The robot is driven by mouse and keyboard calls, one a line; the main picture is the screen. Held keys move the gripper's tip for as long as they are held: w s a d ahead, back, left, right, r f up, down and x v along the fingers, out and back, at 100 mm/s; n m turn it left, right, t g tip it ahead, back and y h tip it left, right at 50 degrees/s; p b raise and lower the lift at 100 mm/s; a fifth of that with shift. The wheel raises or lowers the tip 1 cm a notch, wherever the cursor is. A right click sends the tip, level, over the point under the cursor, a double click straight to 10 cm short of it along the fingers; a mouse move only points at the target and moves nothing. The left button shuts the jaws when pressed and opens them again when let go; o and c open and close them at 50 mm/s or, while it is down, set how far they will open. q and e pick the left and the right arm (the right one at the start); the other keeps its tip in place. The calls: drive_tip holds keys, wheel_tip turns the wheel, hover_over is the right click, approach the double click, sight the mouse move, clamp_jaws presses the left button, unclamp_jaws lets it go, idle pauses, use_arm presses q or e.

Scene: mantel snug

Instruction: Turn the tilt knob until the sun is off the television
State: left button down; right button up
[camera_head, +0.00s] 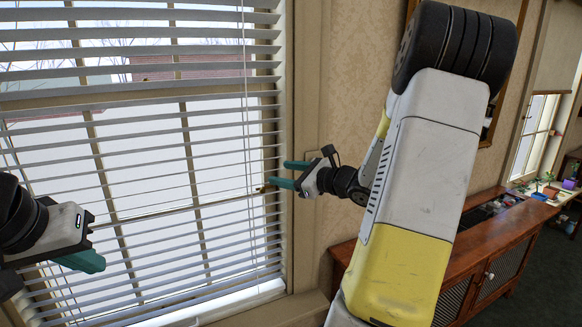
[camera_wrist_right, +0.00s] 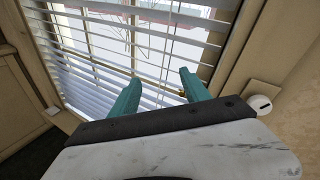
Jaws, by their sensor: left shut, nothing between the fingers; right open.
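A round white knob (camera_wrist_right: 261,104) sits on a beige wall plate beside the window frame, right of my right gripper in the right wrist view. In the head view the plate (camera_head: 312,155) shows behind my right gripper (camera_head: 280,174); I cannot make out the knob there. My right gripper's open fingers (camera_wrist_right: 160,78) point at the blind, empty and apart from the knob. The blind's white slats (camera_head: 150,190) are parted, with bright daylight between them. My left gripper (camera_head: 95,262) is shut and empty in front of the blind's lower left. I see no television.
Thin cords (camera_head: 246,90) hang down the blind's right part. A wooden cabinet (camera_head: 490,245) with small items on top stands at the right, beyond my right arm. A second window (camera_head: 535,125) with a lowered shade is behind it. The window sill (camera_head: 270,312) is below the blind.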

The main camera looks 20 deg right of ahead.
drive_tip(key=w+d+f+m+t+h, duration=0.1)
drive_tip(key=d+f+m+t+h, duration=0.15)
drive_tip(key=d+m, duration=0.4)
drive_tip(key=w+d+f+m+t+h, duration=0.1)
drive_tip(key=d+m+h, duration=0.25)
drive_tip(key=d, duration=0.55)
drive_tip(key=w+h, duration=0.1)
drive_tip(key=w, duration=0.6)
drive_tip(key=shift+a+n, duration=0.15)
drive_tip(key=shift+n, duration=0.25)
drive_tip(key=shift+r, duration=0.1)
